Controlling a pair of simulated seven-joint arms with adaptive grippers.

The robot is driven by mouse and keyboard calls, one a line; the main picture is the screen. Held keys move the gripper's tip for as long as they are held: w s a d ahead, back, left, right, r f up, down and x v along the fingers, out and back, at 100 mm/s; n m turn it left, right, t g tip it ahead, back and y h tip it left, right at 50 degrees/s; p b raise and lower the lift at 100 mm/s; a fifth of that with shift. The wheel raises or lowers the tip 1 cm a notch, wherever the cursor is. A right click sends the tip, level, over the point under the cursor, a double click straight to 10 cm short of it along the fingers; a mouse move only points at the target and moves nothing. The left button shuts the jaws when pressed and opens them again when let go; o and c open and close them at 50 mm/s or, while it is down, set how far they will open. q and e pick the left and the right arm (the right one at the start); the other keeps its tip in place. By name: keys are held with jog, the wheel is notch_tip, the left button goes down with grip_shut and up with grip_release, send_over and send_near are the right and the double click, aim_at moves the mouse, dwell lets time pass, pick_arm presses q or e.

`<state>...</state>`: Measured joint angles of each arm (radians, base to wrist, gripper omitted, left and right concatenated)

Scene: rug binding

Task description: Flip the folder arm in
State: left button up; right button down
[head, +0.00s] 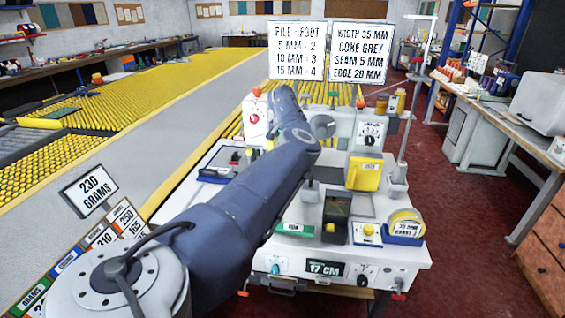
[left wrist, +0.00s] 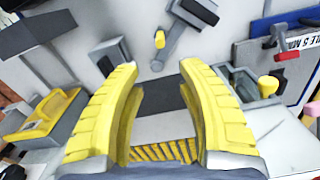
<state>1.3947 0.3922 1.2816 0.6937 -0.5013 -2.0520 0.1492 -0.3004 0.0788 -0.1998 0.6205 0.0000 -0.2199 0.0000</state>
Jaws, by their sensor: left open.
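In the left wrist view my left gripper (left wrist: 160,76) is open, with its two yellow ribbed fingers apart and nothing between them. Beyond the fingertips, a grey arm with an upright yellow knob (left wrist: 159,40) slants across the white machine; it looks like the folder arm, though I cannot be sure. The fingertips appear apart from it. In the head view my left arm reaches over the white machine (head: 283,258) and hides part of it; the gripper itself is not clear there. My right gripper is not in view.
A dark block (left wrist: 108,56) and a yellow-and-grey unit (left wrist: 35,118) stand left of the fingers. A red-handled lever (left wrist: 287,54) is at the right. In the head view, a yellow tape roll (head: 406,220) sits at the machine's front right. Red floor (head: 465,225) lies clear beyond.

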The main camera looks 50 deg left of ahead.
pick_arm(q)
notch_tip(320, 180, down, 13)
jog(key=shift+f, duration=0.15)
dwell(0.4)
grip_shut()
dwell(0.3)
dwell(0.3)
